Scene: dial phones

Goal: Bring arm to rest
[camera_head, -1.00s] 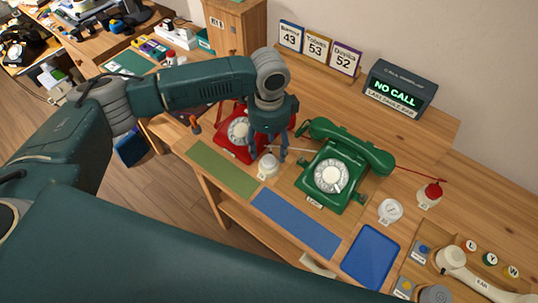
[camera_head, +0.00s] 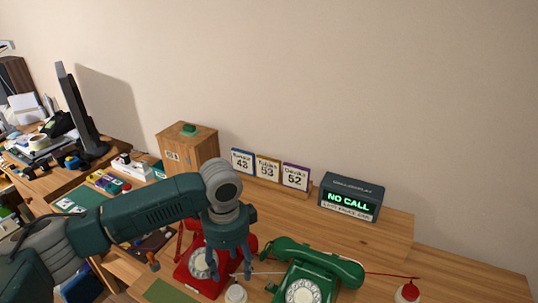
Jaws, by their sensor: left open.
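My left arm comes in from the left, and my left gripper (camera_head: 230,268) hangs fingers-down over the desk. It is open and empty, in front of the red dial phone (camera_head: 193,272) and partly hiding it. The green dial phone (camera_head: 318,270) stands to the right of the gripper, its handset lying across the top and its lower part cut off by the frame edge. A white knob-like button (camera_head: 236,294) is just below the fingertips. Whether the fingers touch the red phone cannot be told. My right gripper is not in view.
The call display (camera_head: 350,197) reads "NO CALL" at the back of the desk. Number cards (camera_head: 268,167) for 43, 53 and 52 stand beside it. A wooden box (camera_head: 188,148) with a green button is behind the arm. A red button (camera_head: 408,291) sits at the right.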

